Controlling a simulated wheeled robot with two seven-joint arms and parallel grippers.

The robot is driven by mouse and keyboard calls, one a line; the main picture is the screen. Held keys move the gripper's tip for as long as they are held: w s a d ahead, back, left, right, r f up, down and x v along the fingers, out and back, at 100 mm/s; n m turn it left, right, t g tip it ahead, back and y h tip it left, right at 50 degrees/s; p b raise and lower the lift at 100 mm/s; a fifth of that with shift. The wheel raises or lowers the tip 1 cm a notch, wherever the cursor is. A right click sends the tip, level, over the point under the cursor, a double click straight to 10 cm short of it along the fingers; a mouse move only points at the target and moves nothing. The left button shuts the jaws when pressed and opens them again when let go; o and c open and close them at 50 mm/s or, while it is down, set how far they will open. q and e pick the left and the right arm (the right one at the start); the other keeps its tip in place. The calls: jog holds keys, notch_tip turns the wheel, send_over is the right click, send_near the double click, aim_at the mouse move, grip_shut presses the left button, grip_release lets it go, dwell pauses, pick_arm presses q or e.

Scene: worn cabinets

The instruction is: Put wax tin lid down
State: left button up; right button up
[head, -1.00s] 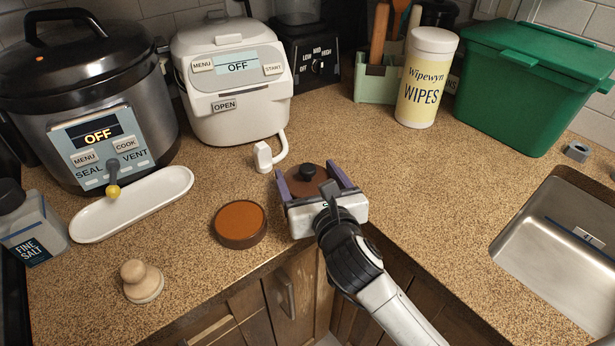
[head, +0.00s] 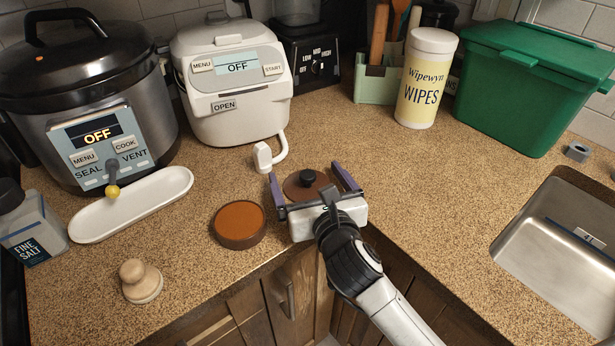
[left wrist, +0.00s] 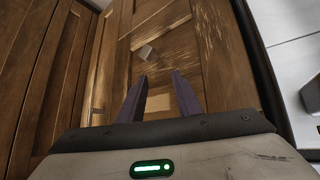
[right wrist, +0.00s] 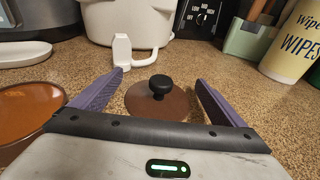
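The wax tin lid (head: 304,187) is a brown disc with a black knob. It lies flat on the counter, and it also shows in the right wrist view (right wrist: 152,103). My right gripper (head: 307,170) is open with its purple fingers on either side of the lid, apart from it; it shows in the right wrist view (right wrist: 160,80) too. The round brown wax tin (head: 240,225) stands uncovered to the left of the lid, with orange wax inside. My left gripper (left wrist: 158,75) points at wooden cabinet doors in the left wrist view. Its fingers are parted and nothing shows between them.
A white plug and cord (head: 265,156) lie just behind the lid, near the white cooker (head: 235,90). A wooden stamp-like knob (head: 140,281) and a white tray (head: 130,205) are at left. The counter right of the lid is clear up to the sink (head: 560,255).

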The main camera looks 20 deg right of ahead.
jog(key=shift+s+f, duration=0.15)
jog(key=shift+f, duration=0.5)
jog(key=shift+r, duration=0.3)
jog(key=s+r, duration=0.3)
jog(key=s, duration=0.8)
jog(key=shift+s+a+r, duration=0.25)
jog(key=shift+r, duration=0.05)
